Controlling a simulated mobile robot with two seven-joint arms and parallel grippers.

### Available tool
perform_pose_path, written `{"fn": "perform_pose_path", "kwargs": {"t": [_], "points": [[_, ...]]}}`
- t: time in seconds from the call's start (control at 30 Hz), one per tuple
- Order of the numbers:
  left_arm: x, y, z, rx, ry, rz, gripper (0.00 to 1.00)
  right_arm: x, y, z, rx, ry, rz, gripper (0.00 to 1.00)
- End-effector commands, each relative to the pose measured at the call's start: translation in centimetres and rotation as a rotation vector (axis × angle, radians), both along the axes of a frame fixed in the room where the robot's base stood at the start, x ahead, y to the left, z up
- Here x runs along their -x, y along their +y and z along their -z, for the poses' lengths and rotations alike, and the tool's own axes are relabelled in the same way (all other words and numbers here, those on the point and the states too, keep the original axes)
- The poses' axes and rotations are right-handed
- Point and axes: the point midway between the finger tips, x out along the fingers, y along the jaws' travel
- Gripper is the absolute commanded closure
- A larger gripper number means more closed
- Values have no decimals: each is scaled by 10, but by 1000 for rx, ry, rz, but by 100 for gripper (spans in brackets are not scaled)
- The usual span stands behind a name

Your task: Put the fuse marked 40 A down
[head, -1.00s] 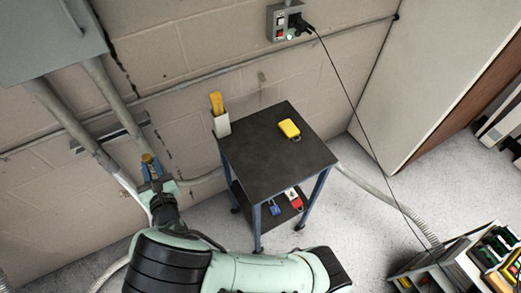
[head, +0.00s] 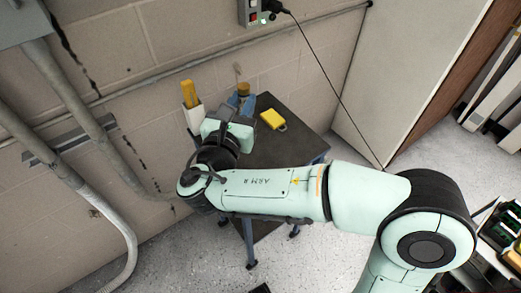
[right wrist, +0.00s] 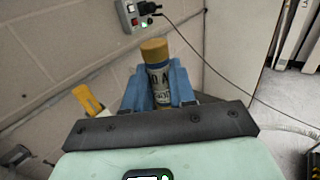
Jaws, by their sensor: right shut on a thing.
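My right gripper (head: 241,101) is shut on a fuse (head: 243,89) with a brass-yellow cap and a pale body. In the right wrist view the fuse (right wrist: 157,74) stands upright between the blue fingers (right wrist: 158,96). Its label shows part of a marking ending in "0 A"; the first digit is hidden. In the head view the gripper is at the back-left part of the dark cart top (head: 302,143). I cannot tell whether the fuse touches the top. My left gripper is not in view.
A yellow padlock-like item (head: 272,119) lies on the cart top, right of the gripper. A white holder with a yellow tool (head: 190,104) is at the cart's left edge. A wall outlet (head: 262,12) has a hanging black cord. The cart top's right part is clear.

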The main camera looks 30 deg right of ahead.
Motion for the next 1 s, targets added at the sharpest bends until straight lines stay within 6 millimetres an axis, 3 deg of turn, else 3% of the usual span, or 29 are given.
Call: {"fn": "perform_pose_path", "kwargs": {"t": [0.1,0.23,0.5,0.7,1.0], "points": [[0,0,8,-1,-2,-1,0,6,-14,5,1,1,30,100],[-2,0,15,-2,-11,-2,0,7,-17,25,7,3,36,100],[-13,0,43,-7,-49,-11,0,7,-16,100,9,4,34,100],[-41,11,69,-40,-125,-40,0,6,-16,144,6,1,35,100],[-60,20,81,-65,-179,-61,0,7,-16,163,4,0,34,100]]}}
